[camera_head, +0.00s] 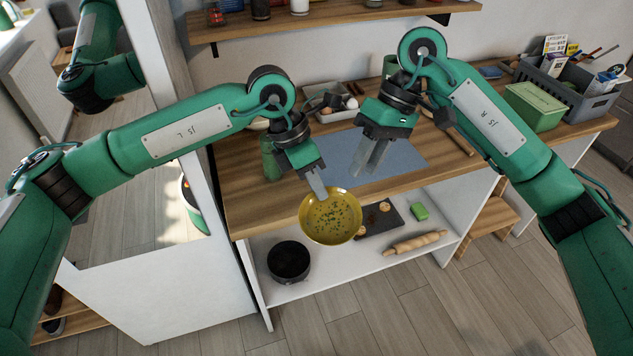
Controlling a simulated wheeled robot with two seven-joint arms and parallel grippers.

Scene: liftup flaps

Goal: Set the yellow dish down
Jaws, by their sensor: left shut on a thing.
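My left gripper (321,192) is shut on the dish's back-left rim. My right gripper (374,160) is empty above the blue-grey mat (405,158), with its two fingers apart. The dish's underside is hidden from this angle.
The wooden counter (245,207) has a green bottle (270,160) near the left gripper. A grey crate (565,95) and green box (535,106) stand at the right. The lower shelf holds a black pot (289,261), dark board (378,222) and rolling pin (415,242).

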